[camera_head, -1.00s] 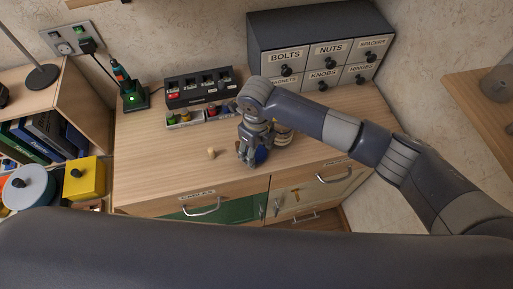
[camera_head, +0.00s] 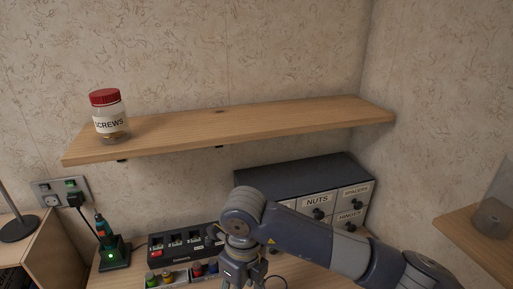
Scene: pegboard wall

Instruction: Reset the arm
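My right arm comes in from the right, and its gripper (camera_head: 243,281) points down over the workbench at the bottom edge. Its fingertips are cut off by the frame, so I cannot tell whether it is open or holds anything. My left gripper is not in view.
A wooden shelf (camera_head: 260,121) spans the wall above, with a red-lidded SCREWS jar (camera_head: 109,118) at its left end. A labelled drawer cabinet (camera_head: 285,183) stands behind my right arm. A black rack (camera_head: 180,244) and a green-lit charger with a tool (camera_head: 112,252) stand left.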

